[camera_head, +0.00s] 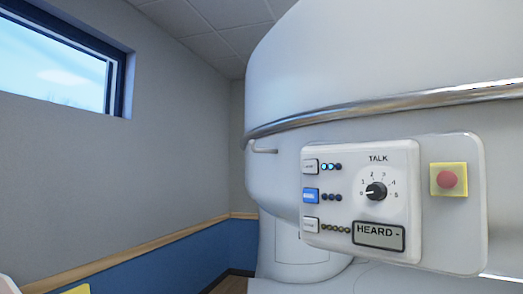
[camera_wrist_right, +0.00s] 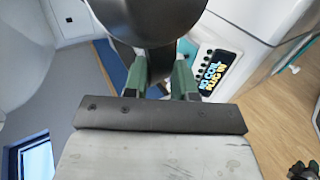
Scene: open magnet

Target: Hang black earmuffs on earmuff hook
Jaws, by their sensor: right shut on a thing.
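The black earmuffs (camera_wrist_right: 150,18) show in the right wrist view as a large, smooth dark shape at the top, partly cut off by the frame. My right gripper (camera_wrist_right: 160,78) has its two green fingers shut on them. The earmuff hook (camera_head: 263,150) looks like a short pale peg on the curved white machine, just under the metal rail, left of the control panel in the head view. Neither gripper nor the earmuffs show in the head view.
A control panel (camera_head: 361,200) with a dial and buttons juts out right of the hook, with a red button (camera_head: 447,180) beside it. A metal rail (camera_head: 390,108) curves above. The grey wall (camera_head: 170,140) with a window (camera_head: 62,62) stands left; space before the hook looks clear.

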